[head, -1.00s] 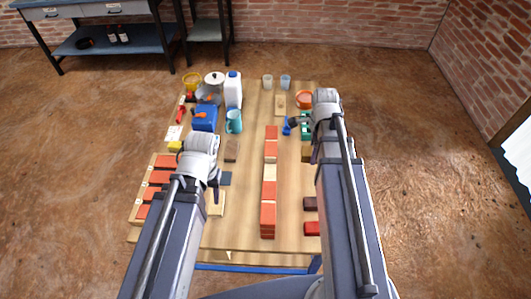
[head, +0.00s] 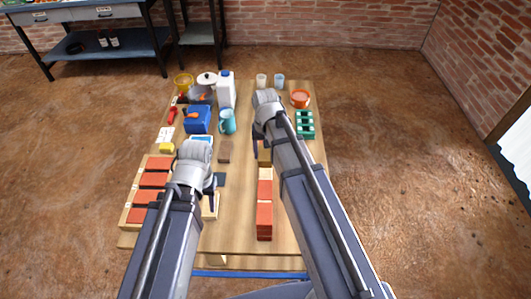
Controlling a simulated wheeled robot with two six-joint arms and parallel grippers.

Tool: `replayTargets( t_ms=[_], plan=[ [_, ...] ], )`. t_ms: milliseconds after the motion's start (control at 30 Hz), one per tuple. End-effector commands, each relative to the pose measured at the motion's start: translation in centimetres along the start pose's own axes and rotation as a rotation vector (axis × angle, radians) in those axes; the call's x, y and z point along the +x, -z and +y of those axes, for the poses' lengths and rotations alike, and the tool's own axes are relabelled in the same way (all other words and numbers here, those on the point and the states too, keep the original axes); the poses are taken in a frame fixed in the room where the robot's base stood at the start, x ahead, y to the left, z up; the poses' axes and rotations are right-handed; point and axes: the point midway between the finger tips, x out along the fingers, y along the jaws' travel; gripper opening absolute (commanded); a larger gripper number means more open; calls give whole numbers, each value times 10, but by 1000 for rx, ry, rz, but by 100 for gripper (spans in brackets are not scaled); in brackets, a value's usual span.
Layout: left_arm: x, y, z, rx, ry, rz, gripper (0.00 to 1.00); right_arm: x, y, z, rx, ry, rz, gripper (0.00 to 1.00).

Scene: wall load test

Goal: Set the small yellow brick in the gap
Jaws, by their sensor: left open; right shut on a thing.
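A row of red bricks (head: 264,214) runs along the middle of the table. A pale stretch (head: 265,173) shows between red parts of the row; I cannot tell how deep it is there. My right gripper (head: 257,147) is over the far part of the row, shut on a small dull-yellow block, seemingly the small yellow brick (head: 264,157). My arm hides much of the row's far end. My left gripper (head: 212,188) is open and empty above the left part of the table, apart from the row.
Red bricks lie on a pale rack (head: 128,216) at left. A bright yellow block (head: 166,148), blue box (head: 197,121), teal mug (head: 228,121) and white bottle (head: 226,90) stand beyond. A green tray (head: 305,124) and orange bowl (head: 300,99) are at far right.

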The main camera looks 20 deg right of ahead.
Motion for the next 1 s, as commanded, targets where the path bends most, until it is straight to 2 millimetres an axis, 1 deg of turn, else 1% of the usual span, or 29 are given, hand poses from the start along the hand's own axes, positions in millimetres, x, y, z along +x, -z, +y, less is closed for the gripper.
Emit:
replayTargets(
  t_ms=[167,367,1000],
  plan=[
    [4,0,0,0,0,0,50,4,0,0,2,0,0,2],
    [14,1,1,0,0,0,50,14,0,0,3,0,0,2],
    [61,4,6,1,0,0,50,62,0,1,4,0,0,2]
  ],
)
